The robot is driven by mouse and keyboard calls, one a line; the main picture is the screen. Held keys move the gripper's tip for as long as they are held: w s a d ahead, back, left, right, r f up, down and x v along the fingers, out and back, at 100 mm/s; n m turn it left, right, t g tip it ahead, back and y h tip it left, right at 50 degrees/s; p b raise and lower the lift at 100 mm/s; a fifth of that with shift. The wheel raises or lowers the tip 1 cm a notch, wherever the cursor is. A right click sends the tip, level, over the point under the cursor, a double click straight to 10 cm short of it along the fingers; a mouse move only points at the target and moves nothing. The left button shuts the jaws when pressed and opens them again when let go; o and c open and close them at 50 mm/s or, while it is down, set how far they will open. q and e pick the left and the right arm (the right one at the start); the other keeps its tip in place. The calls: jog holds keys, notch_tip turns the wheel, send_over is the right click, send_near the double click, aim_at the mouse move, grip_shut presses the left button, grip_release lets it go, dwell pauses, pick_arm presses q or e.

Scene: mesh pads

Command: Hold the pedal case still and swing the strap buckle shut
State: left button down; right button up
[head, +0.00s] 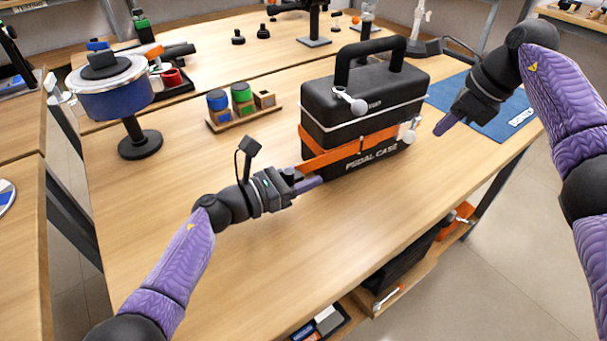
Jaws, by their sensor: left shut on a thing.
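The black pedal case (345,160) stands upright on the wooden table with its handle up. An orange strap crosses its front. The long orange strap buckle (345,151) runs from the case's right front corner to beyond its left edge. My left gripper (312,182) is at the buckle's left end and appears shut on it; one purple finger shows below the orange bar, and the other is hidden. My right gripper (446,124) is to the right of the case, apart from it and pointing down-left. Its fingers overlap, so its opening is unclear.
A wooden holder (243,110) with blue and green cylinders stands behind the case to the left. A blue-sided round pad (112,92) on a stand is at the left. A blue mat (490,105) lies at the right. The table in front of the case is clear.

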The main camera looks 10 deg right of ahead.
pick_arm(q)
jog(key=shift+f, duration=0.3)
pick_arm(e)
jog(key=shift+x, duration=2.05)
grip_shut()
jog(key=shift+w+a, duration=0.3)
jog(key=shift+w, duration=0.15)
pick_arm(q)
jog(key=shift+r, duration=0.1)
pick_arm(e)
jog(key=shift+o, duration=2)
grip_release()
pick_arm(q)
jog(key=shift+c, duration=1)
grip_release()
jog(key=shift+r, duration=0.1)
pick_arm(e)
jog(key=v, duration=1.2)
